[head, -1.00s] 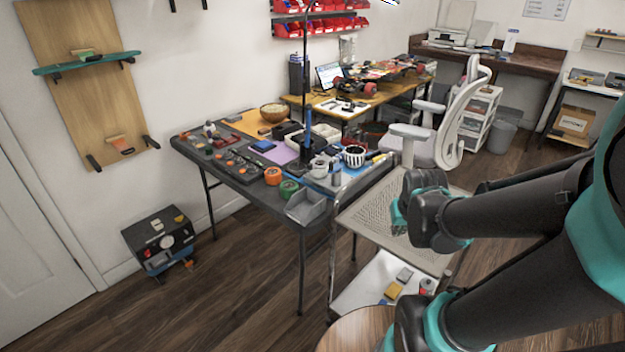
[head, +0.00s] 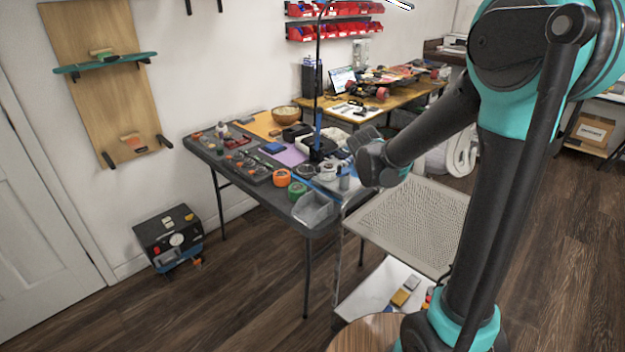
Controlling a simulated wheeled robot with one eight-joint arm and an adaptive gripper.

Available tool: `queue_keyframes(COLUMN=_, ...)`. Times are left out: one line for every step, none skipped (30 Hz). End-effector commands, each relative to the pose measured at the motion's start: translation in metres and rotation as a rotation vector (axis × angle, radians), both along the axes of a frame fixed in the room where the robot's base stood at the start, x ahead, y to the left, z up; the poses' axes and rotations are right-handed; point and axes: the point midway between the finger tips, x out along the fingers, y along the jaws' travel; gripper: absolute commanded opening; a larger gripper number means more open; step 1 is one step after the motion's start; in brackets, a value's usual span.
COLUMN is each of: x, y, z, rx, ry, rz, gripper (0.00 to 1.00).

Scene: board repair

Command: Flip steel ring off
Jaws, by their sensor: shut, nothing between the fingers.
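I cannot pick out a steel ring in the head view; at this distance small parts are too fine to tell. The far end of my arm, with my gripper (head: 365,139), is over the right end of the dark worktable (head: 270,201). It covers part of the things there. The fingers are too small and too much hidden by my wrist to make out in detail, and I see nothing held.
A perforated-top cart (head: 412,222) stands right of the worktable. A grey bin (head: 313,210), orange roll (head: 282,178) and green roll (head: 297,190) sit at the table's front edge. A black box with a dial (head: 168,239) is on the floor at left. Floor in front is clear.

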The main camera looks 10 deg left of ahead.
Motion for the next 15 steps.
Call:
queue_keyframes(x=0.01, y=0.014, z=-0.002, rx=-0.065, ry=0.015, rz=0.063, gripper=0.0)
queue_keyframes(x=0.015, y=0.021, z=-0.003, rx=-0.104, ry=0.025, rz=0.099, gripper=0.0)
queue_keyframes(x=0.022, y=0.029, z=-0.005, rx=-0.158, ry=0.037, rz=0.145, gripper=0.0)
queue_keyframes(x=0.026, y=0.036, z=-0.006, rx=-0.198, ry=0.047, rz=0.179, gripper=0.0)
queue_keyframes(x=0.031, y=0.043, z=-0.006, rx=-0.238, ry=0.055, rz=0.212, gripper=0.0)
queue_keyframes(x=0.036, y=0.052, z=-0.008, rx=-0.292, ry=0.067, rz=0.255, gripper=0.0)
queue_keyframes(x=0.04, y=0.059, z=-0.009, rx=-0.33, ry=0.076, rz=0.287, gripper=0.0)
queue_keyframes(x=0.044, y=0.066, z=-0.01, rx=-0.369, ry=0.085, rz=0.316, gripper=0.0)
queue_keyframes(x=0.048, y=0.077, z=-0.012, rx=-0.421, ry=0.096, rz=0.356, gripper=0.0)
queue_keyframes(x=0.052, y=0.084, z=-0.013, rx=-0.46, ry=0.104, rz=0.385, gripper=0.0)
queue_keyframes(x=0.055, y=0.092, z=-0.014, rx=-0.498, ry=0.113, rz=0.413, gripper=0.0)
queue_keyframes(x=0.059, y=0.102, z=-0.015, rx=-0.548, ry=0.123, rz=0.449, gripper=0.0)
queue_keyframes(x=0.061, y=0.11, z=-0.016, rx=-0.584, ry=0.131, rz=0.474, gripper=0.0)
queue_keyframes(x=0.063, y=0.118, z=-0.017, rx=-0.621, ry=0.139, rz=0.499, gripper=0.0)
queue_keyframes(x=0.066, y=0.128, z=-0.019, rx=-0.669, ry=0.148, rz=0.53, gripper=0.0)
